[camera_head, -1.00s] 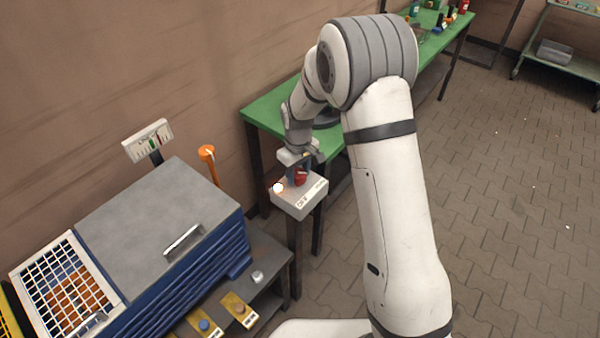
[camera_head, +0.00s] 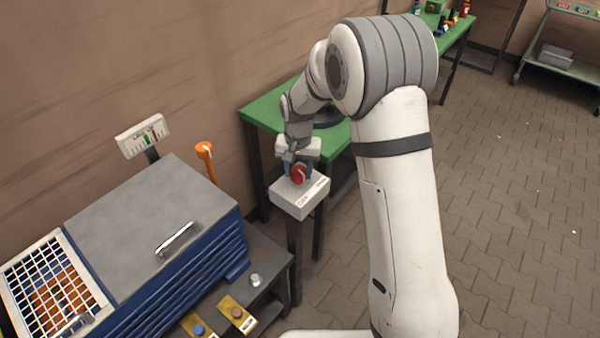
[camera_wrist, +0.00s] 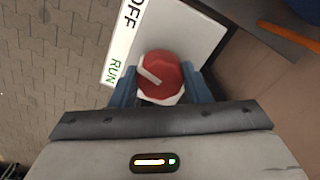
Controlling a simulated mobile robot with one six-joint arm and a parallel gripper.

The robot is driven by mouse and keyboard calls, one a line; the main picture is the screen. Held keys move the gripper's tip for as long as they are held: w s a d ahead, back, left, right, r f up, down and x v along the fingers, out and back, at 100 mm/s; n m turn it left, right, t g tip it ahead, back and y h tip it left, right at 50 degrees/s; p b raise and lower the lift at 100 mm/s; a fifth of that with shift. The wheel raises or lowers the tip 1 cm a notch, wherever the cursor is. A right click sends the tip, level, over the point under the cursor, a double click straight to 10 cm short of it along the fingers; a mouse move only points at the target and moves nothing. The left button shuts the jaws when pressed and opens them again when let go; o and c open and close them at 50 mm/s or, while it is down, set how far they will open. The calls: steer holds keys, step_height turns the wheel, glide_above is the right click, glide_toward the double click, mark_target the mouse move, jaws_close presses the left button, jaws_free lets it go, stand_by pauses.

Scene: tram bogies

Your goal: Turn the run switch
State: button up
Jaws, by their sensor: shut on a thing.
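The run switch is a round red knob (camera_head: 299,174) with a white pointer bar, on top of a pale grey box on a post. My gripper (camera_head: 301,168) is above the box with its fingers around the knob. In the wrist view my blue fingers (camera_wrist: 160,82) are shut on the red knob (camera_wrist: 167,70), one on each side. Its white bar slants toward the upper left, to the labelled edge. A white label there (camera_wrist: 128,50) reads OFF and RUN. The knob's lower side is partly hidden.
A blue cabinet (camera_head: 185,265) with a grey lid and handle stands at left, with a white mesh part beside it. A green table (camera_head: 265,115) is behind the box. The paved floor at right is open.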

mark_target(298, 170)
steer(key=m+b, duration=0.1)
steer(key=m, duration=0.3)
steer(key=shift+m, duration=0.4)
stand_by(0.4)
steer(key=o, duration=1)
step_height(298, 170, up, 8)
steer(key=shift+f+b, duration=0.25)
steer(key=shift+b, duration=0.2)
steer(key=shift+r, duration=0.2)
